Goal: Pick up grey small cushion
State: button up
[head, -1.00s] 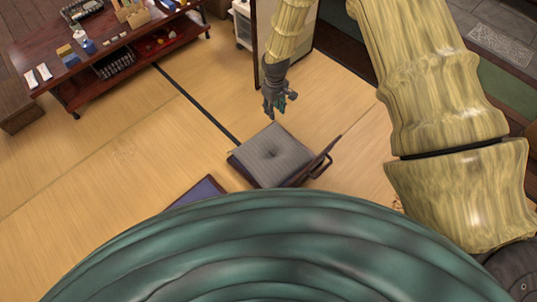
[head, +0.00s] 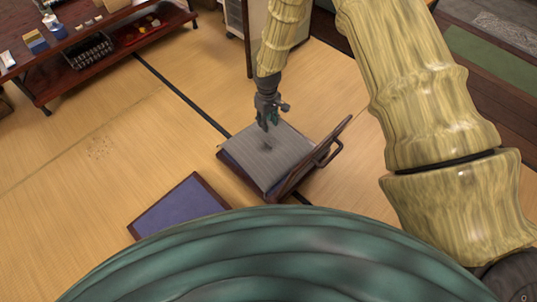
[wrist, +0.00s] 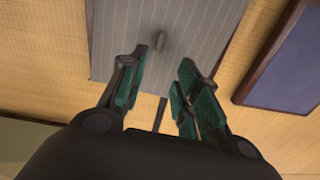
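The grey small cushion (head: 278,162) is square with faint stripes and a dimple in its middle. It lies on the seat of a low floor chair with a dark wooden back (head: 318,160). My gripper (head: 266,124) points down over the cushion's far part in the head view. In the wrist view the cushion (wrist: 190,32) spreads ahead of the fingers, with its dimple showing beyond the tips. My gripper (wrist: 163,82) has its green-padded fingers apart with nothing between them. I cannot tell how high the fingertips are above the cushion.
A blue-purple panel with a wooden border (head: 178,208) lies on the tatami left of the chair; a similar one shows at the right in the wrist view (wrist: 290,58). A dark low shelf table (head: 90,60) stands at upper left. The tatami (head: 100,150) between is clear.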

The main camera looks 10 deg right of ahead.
notch_tip(320, 180, down, 4)
jog(key=b, duration=0.5)
send_over(269, 144)
jog(key=shift+w+a+f, duration=0.1)
jog(key=shift+f, duration=1.25)
jog(key=shift+w+a+f, duration=0.1)
jog(key=shift+f, duration=1.25)
notch_tip(269, 144, down, 5)
jog(key=b, duration=0.4)
jog(key=shift+s+d, duration=0.15)
grip_shut()
